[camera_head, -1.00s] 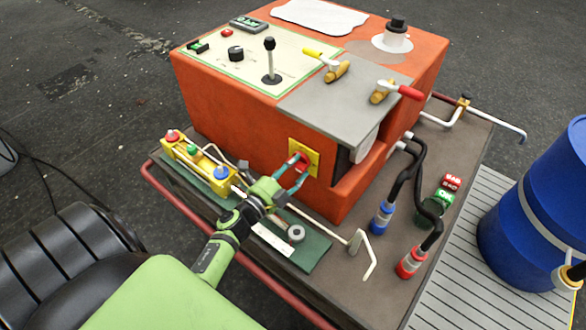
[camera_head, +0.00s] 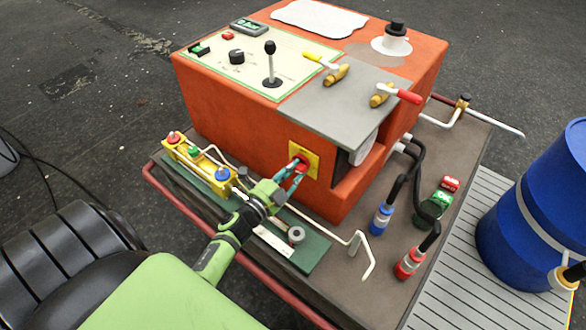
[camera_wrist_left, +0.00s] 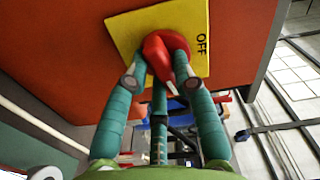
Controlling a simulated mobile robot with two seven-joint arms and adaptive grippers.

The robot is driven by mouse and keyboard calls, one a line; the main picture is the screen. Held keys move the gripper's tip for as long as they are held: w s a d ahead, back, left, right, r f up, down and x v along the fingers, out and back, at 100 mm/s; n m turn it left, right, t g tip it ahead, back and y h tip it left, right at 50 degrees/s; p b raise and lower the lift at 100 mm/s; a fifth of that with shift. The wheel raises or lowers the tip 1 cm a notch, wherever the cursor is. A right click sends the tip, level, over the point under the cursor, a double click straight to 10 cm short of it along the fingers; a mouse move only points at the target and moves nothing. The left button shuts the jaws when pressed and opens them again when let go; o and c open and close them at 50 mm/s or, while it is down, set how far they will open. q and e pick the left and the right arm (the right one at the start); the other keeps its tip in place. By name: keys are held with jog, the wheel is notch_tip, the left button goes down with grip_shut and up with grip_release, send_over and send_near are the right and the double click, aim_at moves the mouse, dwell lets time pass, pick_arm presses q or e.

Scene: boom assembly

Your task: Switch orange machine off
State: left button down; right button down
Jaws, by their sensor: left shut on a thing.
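The orange machine (camera_head: 230,115) stands on a dark platform. A yellow plate (camera_head: 312,159) with a red rotary switch (camera_head: 302,163) sits on its front side. In the left wrist view, the plate (camera_wrist_left: 125,32) carries the word OFF at its right side, and the red handle (camera_wrist_left: 158,58) of the switch slants toward the lower middle. My left gripper (camera_head: 294,173) is at the switch, with its teal fingers (camera_wrist_left: 162,82) shut around the red handle. The fingers partly cover the handle in the head view. My right gripper is not in view.
A yellow block with coloured knobs (camera_head: 197,157) and a bent white rod (camera_head: 358,250) lie close to my left arm. Blue (camera_head: 382,217) and red (camera_head: 410,262) hose couplings stand to the right. A blue barrel (camera_head: 530,240) is at the far right.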

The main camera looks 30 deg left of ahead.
pick_arm(q)
jog(key=n+p, duration=0.1)
jog(key=n, duration=0.1)
jog(key=n+p, duration=0.1)
jog(key=n, duration=0.2)
jog(key=shift+d+r+n+p, duration=0.1)
jog(key=shift+r+n+p, duration=0.1)
jog(key=shift+n+p, duration=0.45)
jog(key=shift+n, duration=0.55)
jog(key=n+p, duration=0.1)
jog(key=n, duration=0.2)
jog(key=shift+d+n, duration=0.1)
jog(key=shift+n, duration=0.2)
jog(key=n+p, duration=0.1)
jog(key=n, duration=0.1)
jog(key=shift+r+n, duration=0.1)
jog(key=shift+n, duration=1)
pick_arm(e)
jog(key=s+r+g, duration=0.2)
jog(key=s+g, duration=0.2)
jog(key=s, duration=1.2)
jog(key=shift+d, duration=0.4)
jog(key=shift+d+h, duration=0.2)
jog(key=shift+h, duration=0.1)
pick_arm(q)
jog(key=c, duration=1.1)
grip_release()
jog(key=shift+o, duration=0.4)
